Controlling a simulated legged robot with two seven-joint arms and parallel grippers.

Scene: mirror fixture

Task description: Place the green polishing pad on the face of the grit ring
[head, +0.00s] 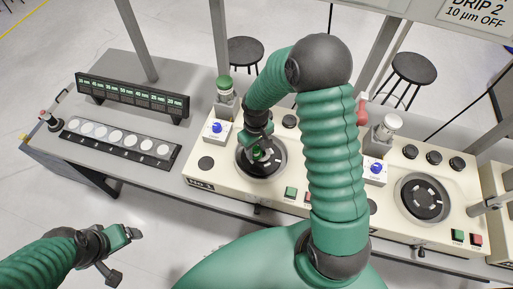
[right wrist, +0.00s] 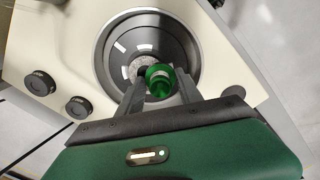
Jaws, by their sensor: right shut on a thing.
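My right gripper (head: 258,142) is over the left machine's round dark wheel. In the right wrist view its two fingers (right wrist: 161,88) are shut on a small round green piece (right wrist: 159,76), which I take to be the green polishing pad. The grit ring (head: 275,171) is the dark wheel with pale marks and a grey centre; it also shows in the right wrist view (right wrist: 116,72). The green piece is over the ring near its centre; whether it touches the face I cannot tell. My left gripper (head: 125,251) is low at the left, away from the machines; its jaw gap is unclear.
A second machine with a similar dark wheel (head: 424,198) stands at the right. A black strip with several pale discs (head: 116,139) and a dark rack with green labels (head: 130,96) are on the left bench. A green-capped bottle (head: 225,91) stands behind the left wheel.

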